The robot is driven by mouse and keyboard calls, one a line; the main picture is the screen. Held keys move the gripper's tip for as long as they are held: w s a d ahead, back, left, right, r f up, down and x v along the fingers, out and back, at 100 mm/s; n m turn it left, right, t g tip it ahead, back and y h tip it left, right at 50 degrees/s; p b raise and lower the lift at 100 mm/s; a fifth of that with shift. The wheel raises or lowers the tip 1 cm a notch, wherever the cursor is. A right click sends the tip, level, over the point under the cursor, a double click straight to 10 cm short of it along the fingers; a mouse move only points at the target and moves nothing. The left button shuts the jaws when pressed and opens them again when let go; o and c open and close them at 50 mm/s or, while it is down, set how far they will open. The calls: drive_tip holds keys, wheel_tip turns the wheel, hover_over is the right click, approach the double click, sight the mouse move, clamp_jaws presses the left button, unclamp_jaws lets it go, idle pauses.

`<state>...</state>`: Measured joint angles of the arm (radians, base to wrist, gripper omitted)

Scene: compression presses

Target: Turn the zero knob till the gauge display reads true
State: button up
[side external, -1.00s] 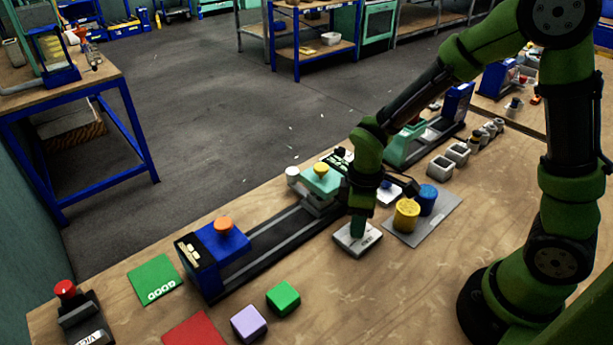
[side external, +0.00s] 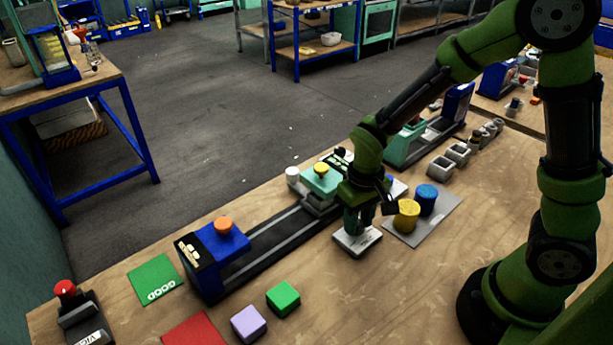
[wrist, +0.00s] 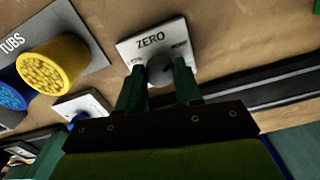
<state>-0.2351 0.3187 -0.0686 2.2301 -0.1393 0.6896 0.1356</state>
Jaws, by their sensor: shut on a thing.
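The zero knob is a dark round knob (wrist: 159,72) on a white plate marked ZERO (wrist: 150,40). The plate also shows in the side external view (side external: 357,241), flat on the bench. My gripper (wrist: 158,76) points down over the plate, with its two green fingers on either side of the knob, shut on it. In the side external view my gripper (side external: 358,226) hides the knob. A dark display with green marks (side external: 335,160) sits behind the teal press; its reading is too small to make out, and I cannot tell if it is the gauge display.
A yellow tub (side external: 406,215) and a blue tub (side external: 426,200) stand on the grey TUBS mat (side external: 440,220), close right of my gripper. The press rail (side external: 275,238) runs along the left. Green (side external: 283,298) and lilac (side external: 248,323) blocks lie in front.

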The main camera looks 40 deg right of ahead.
drive_tip(key=shift+m, duration=0.5)
drive_tip(key=o, duration=1)
drive_tip(key=shift+o, duration=0.2)
wheel_tip(320, 180, up, 17)
drive_tip(key=shift+w, duration=0.1)
